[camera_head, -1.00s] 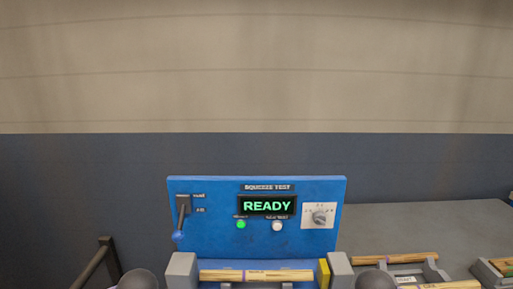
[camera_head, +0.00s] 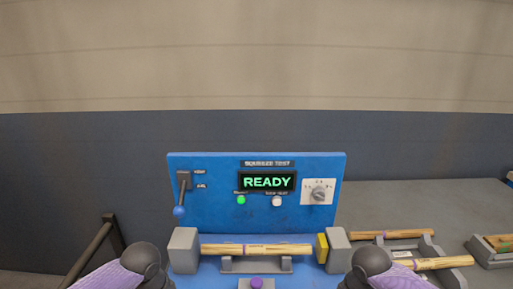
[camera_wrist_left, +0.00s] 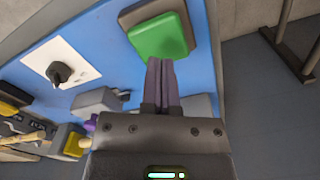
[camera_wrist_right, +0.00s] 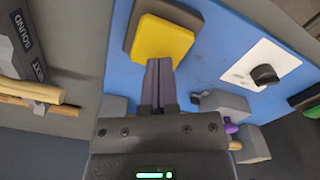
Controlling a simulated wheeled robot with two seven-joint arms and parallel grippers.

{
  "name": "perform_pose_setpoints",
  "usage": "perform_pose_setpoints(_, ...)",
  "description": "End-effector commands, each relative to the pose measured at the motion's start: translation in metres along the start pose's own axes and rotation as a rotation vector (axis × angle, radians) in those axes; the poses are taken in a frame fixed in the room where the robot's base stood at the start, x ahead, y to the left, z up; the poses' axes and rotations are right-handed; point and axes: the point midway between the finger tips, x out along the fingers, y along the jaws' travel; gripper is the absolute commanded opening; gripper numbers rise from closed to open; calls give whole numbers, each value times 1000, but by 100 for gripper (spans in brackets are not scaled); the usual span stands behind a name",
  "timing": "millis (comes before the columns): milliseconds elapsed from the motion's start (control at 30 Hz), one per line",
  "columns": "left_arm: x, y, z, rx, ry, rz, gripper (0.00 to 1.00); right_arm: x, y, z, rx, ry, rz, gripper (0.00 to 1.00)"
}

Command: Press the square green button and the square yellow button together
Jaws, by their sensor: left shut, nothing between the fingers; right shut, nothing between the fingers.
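The square green button (camera_wrist_left: 160,37) shows in the left wrist view, on a grey-brown base on the blue panel. My left gripper (camera_wrist_left: 161,64) is shut and empty, its fingertips at the button's near edge in the picture. The square yellow button (camera_wrist_right: 162,39) shows in the right wrist view on a similar base. My right gripper (camera_wrist_right: 159,64) is shut and empty, with its tips at that button's near edge. I cannot tell whether either gripper touches its button. Neither button nor gripper fingers show in the head view.
A blue panel (camera_head: 222,217) has a READY display (camera_head: 267,182), a lever (camera_head: 182,192) and a dial (camera_head: 319,195). A wooden rod (camera_head: 255,250) lies between grey blocks before it. More turned pieces (camera_head: 440,262) lie on the grey table (camera_head: 420,215) at right.

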Motion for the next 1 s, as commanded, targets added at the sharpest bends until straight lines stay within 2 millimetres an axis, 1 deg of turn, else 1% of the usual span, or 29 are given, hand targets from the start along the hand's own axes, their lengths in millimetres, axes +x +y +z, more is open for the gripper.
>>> perform_pose_setpoints(600, 0, 0, 0, 0, 0, 0, 0, 16, 0, 0, 0, 0, -1, 0)
perform_pose_setpoints(1000, 2, 0, 0, -1, 0, 0, 0, 16, 0, 0, 0, 0, -1, 0)
